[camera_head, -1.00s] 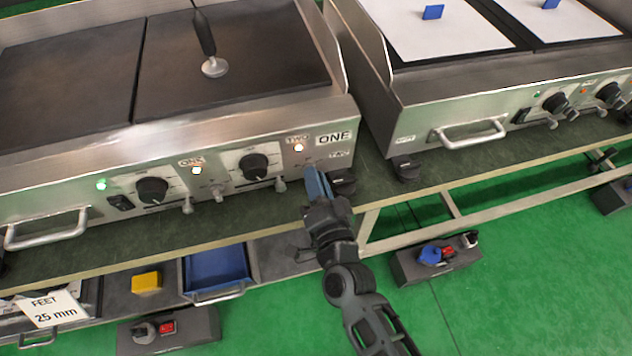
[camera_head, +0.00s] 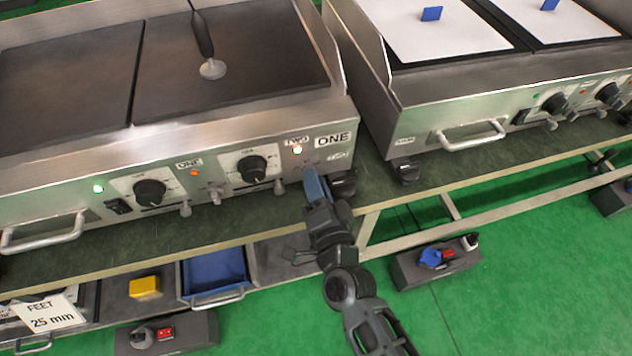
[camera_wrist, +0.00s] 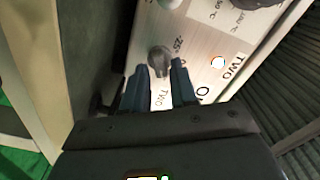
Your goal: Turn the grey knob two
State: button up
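The grey knob two (camera_wrist: 160,60) shows in the wrist view on the steel front panel, with a TWO label below it. My gripper (camera_wrist: 160,78) is open, its two dark blue fingers pointing at the knob. One fingertip is on each side of the knob's lower end; I cannot tell whether they touch it. In the head view my gripper (camera_head: 312,178) is at the right end of the ONE griddle's front panel (camera_head: 225,190), and it hides this knob there. A lit lamp marked TWO (camera_head: 297,150) is just above, and also shows in the wrist view (camera_wrist: 218,62).
Black dials (camera_head: 252,168) and small grey knobs (camera_head: 216,196) line the panel to the left. A second griddle (camera_head: 480,120) stands on the right, across a gap. A probe (camera_head: 212,68) rests on the hot plate. A blue tray (camera_head: 215,275) is on the lower shelf.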

jog(key=shift+o, duration=1.1)
jog(key=v, duration=0.7)
jog(key=shift+s+b, duration=0.4)
jog(key=shift+d+r, duration=0.1)
jog(key=shift+d, duration=0.1)
jog(key=s+d+r+n+g+h+p, duration=0.1)
jog(key=s+d+r+n+h+p, duration=0.1)
jog(key=s+d+r, duration=0.5)
jog(key=s+d+n+h+p, duration=0.1)
jog(key=s+d+n+p, duration=0.1)
jog(key=s+d, duration=0.65)
jog(key=s+d+r+n+h+p, duration=0.1)
jog(key=s+d+r+n, duration=0.1)
jog(key=s+r, duration=0.5)
jog(key=s+d+r+n+g+h+p, duration=0.1)
jog(key=s+d+r+n, duration=0.1)
jog(key=s+r, duration=0.5)
jog(key=shift+n+g, duration=0.3)
jog(key=shift+n, duration=0.2)
